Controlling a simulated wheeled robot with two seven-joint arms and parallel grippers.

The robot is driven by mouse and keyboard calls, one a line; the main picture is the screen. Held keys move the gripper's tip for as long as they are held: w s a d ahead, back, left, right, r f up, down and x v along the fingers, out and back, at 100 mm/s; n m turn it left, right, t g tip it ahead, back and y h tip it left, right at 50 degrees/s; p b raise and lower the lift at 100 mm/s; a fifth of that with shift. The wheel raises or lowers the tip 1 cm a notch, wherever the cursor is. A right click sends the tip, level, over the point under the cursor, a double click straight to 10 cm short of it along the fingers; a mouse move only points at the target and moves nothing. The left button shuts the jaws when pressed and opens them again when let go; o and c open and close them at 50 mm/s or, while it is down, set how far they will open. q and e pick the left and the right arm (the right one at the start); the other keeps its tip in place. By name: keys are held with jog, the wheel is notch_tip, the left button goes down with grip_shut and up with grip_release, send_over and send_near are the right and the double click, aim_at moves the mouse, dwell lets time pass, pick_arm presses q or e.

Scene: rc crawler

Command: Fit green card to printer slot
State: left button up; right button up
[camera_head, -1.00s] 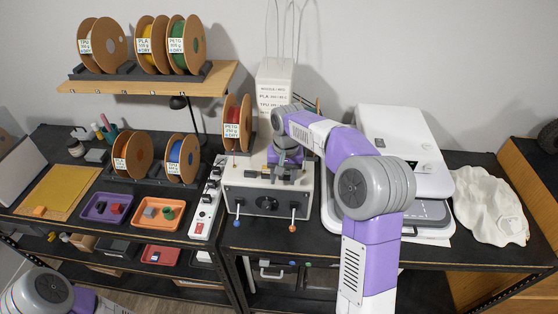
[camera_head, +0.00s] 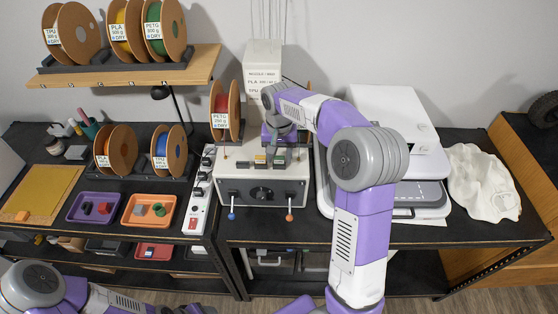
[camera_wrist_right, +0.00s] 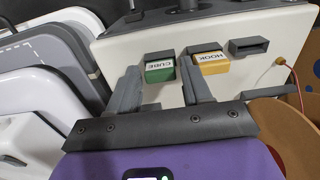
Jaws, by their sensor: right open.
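The green card (camera_wrist_right: 160,72), labelled CUBE, sits in a slot on the face of the white printer box (camera_wrist_right: 140,45). My right gripper (camera_wrist_right: 159,67) is open, with its fingers apart on either side of the green card. Whether they touch it I cannot tell. A yellow card (camera_wrist_right: 211,63), labelled HOOK, sits in the neighbouring slot, and a dark slot (camera_wrist_right: 250,47) beyond it looks empty. In the head view my right gripper (camera_head: 278,157) is over the top of the printer box (camera_head: 262,188). My left arm shows at the lower left, without its gripper.
A filament spool (camera_head: 227,107) stands at the printer's left. A white machine (camera_head: 400,140) stands close on the right. A purple tray (camera_head: 93,208), an orange tray (camera_head: 149,210) and a power strip (camera_head: 201,190) lie to the left. A white crumpled object (camera_head: 483,183) lies far right.

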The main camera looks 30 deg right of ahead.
jog(key=shift+s, duration=0.1)
jog(key=c, duration=0.8)
